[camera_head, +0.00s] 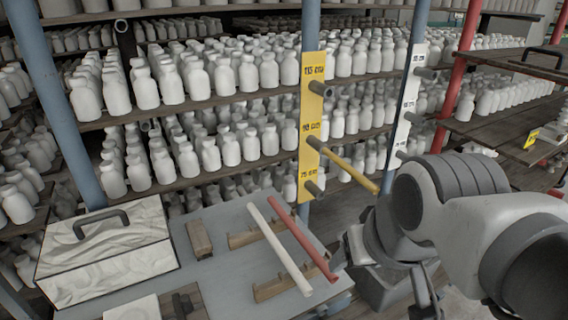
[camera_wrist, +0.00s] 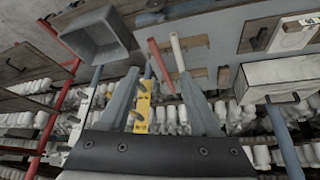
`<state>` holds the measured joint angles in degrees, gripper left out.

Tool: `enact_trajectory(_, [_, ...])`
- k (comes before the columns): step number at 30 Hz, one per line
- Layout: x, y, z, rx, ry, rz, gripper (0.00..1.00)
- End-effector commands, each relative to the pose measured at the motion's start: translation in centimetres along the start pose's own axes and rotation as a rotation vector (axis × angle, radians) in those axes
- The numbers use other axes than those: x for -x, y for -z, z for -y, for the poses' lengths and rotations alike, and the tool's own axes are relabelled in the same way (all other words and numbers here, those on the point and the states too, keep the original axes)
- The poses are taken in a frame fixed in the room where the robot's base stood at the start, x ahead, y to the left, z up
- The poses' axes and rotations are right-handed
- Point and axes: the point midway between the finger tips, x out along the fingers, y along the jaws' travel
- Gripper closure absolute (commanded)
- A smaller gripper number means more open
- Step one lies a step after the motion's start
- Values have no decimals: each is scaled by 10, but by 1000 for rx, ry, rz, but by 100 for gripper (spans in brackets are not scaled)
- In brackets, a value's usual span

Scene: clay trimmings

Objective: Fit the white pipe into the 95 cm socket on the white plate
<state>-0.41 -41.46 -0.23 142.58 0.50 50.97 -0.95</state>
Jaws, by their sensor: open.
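The white pipe (camera_head: 280,247) lies on wooden rests on the grey table, left of the red pipe. It also shows in the wrist view (camera_wrist: 177,52), beyond my fingertips. The white plate (camera_head: 408,98) is upright on a blue post right of the yellow plate, with several dark sockets along its edge; its labels are too small to read surely. No pipe shows in its sockets. My gripper (camera_head: 385,272) is open and empty, right of the table and apart from the pipe; its two fingers show in the wrist view (camera_wrist: 162,98).
The red pipe (camera_head: 303,240) lies close beside the white one. A yellow pipe (camera_head: 350,168) sticks out from the yellow plate (camera_head: 312,128). A handled box (camera_head: 108,240) and wooden blocks (camera_head: 199,240) occupy the table's left. Shelves of white bottles stand behind. A grey bin (camera_wrist: 95,35) is near.

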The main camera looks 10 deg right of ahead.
Motion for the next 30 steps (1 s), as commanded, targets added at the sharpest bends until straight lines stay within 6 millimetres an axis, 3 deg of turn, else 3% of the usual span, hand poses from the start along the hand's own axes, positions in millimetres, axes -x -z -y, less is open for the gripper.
enact_trajectory(8, [-26,54,20,106,74,39,36])
enact_trajectory(18, [-88,115,49,243,140,77,36])
enact_trajectory(24, [-126,137,64,310,154,91,36])
enact_trajectory(30, [-145,145,71,341,158,95,36])
